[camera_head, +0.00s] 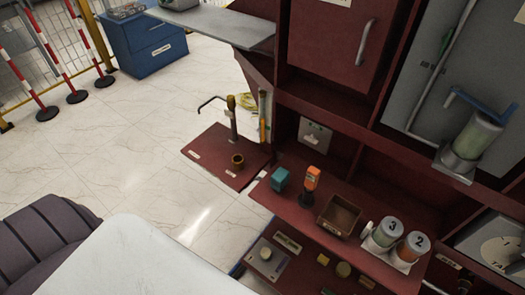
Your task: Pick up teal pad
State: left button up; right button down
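The teal pad (280,179) is a small teal block on the dark red workbench shelf (283,204), near its left end. It stands to the left of an orange-topped tool (309,186), and nothing covers it. Neither of my grippers shows in the head view.
An open brown box (338,216) and canisters marked 3 (389,230) and 2 (413,246) stand right of the pad. A lower red side panel (224,158) holds a small brass cup (238,162). A cabinet rises behind; tiled floor (130,165) is clear at left.

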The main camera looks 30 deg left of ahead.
aim_at(280, 179)
jog(key=u, duration=0.75)
jog(key=z, duration=1.6)
jog(key=u, duration=1.55)
jog(key=j+z, duration=0.45)
jog(key=k+j+z, duration=0.2)
jog(key=j+z, duration=0.2)
